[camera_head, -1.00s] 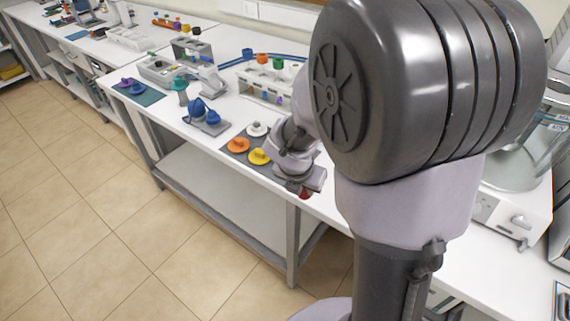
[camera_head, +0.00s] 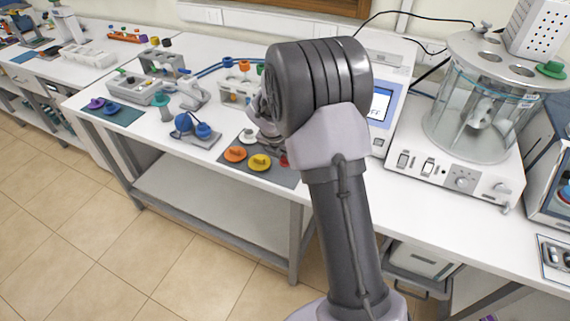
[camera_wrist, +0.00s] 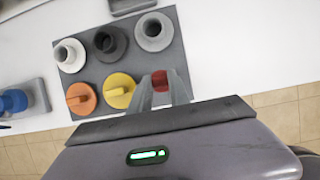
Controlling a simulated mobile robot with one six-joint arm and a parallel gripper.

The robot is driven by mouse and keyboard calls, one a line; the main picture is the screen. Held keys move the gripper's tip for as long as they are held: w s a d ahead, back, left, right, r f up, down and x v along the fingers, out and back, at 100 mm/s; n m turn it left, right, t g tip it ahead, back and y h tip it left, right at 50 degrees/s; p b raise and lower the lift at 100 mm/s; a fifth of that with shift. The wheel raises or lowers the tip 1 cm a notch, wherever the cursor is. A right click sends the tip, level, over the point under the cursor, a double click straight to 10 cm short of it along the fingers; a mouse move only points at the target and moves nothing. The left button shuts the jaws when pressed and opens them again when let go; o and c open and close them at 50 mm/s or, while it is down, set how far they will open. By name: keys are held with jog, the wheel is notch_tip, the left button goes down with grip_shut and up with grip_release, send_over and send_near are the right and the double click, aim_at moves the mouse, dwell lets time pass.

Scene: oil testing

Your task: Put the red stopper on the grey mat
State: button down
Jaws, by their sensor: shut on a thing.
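The red stopper (camera_wrist: 160,79) is between my gripper's fingers (camera_wrist: 165,84) in the wrist view, and the fingers are shut on it. It shows as a small red patch (camera_head: 284,161) beside my arm in the head view. The grey mat (camera_wrist: 78,86) lies under several stoppers, and the red stopper appears over its near right part in the wrist view. I cannot tell whether the red stopper touches the mat. My arm hides part of the mat in the head view (camera_head: 284,177).
A glass-vessel device (camera_head: 474,130) stands right.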

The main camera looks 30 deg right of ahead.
aim_at(284, 163)
notch_tip(284, 163, down, 4)
jog(key=shift+s+r+b, duration=0.1)
jog(key=shift+b, duration=0.8)
jog(key=shift+r, duration=0.2)
jog(key=c, duration=1.2)
grip_release()
jog(key=shift+f, duration=0.15)
jog(key=shift+c, duration=0.2)
